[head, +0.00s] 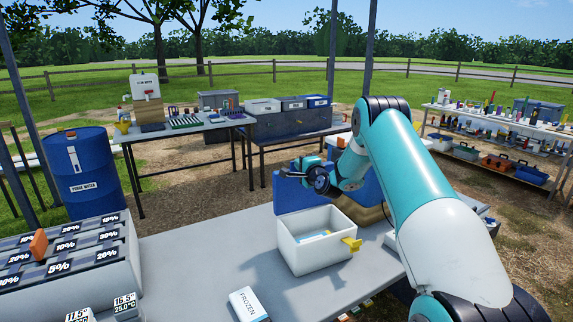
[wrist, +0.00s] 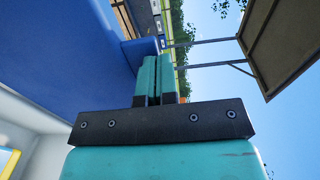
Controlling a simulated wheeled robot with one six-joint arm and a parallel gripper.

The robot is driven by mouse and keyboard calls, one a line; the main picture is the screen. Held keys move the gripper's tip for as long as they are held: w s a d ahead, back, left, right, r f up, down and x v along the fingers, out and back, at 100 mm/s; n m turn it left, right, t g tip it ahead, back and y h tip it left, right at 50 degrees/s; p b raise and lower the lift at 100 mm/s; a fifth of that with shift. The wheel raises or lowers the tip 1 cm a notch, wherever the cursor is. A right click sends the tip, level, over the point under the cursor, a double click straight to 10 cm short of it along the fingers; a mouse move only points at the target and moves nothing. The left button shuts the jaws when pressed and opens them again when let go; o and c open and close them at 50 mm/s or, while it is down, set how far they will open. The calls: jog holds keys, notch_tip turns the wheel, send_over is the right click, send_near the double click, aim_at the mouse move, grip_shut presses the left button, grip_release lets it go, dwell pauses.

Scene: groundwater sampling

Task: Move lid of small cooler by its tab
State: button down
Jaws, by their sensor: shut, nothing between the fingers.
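The small cooler (head: 307,258) is an open white box on the near grey table, with a yellow fitting (head: 352,244) on its right side. Its blue lid (head: 290,197) stands raised at the back, and my arm partly covers that area. My gripper (head: 284,174) is at the lid's upper edge; whether it touches cannot be told. In the wrist view the gripper's fingers (wrist: 157,72) are together and empty. The lid (wrist: 65,60) fills the left there, with a blue projection (wrist: 140,48) near the fingertips that may be the tab.
Blue and yellow items lie inside the cooler. A white box marked FROZEN (head: 248,304) is in front of it. A grey rack of labelled bins (head: 70,262) stands left. A blue drum (head: 88,175) and equipment tables are behind. The table left of the cooler (head: 200,255) is clear.

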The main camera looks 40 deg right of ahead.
jog(key=shift+b+x, duration=0.4)
jog(key=shift+x, duration=0.35)
jog(key=shift+d, duration=0.15)
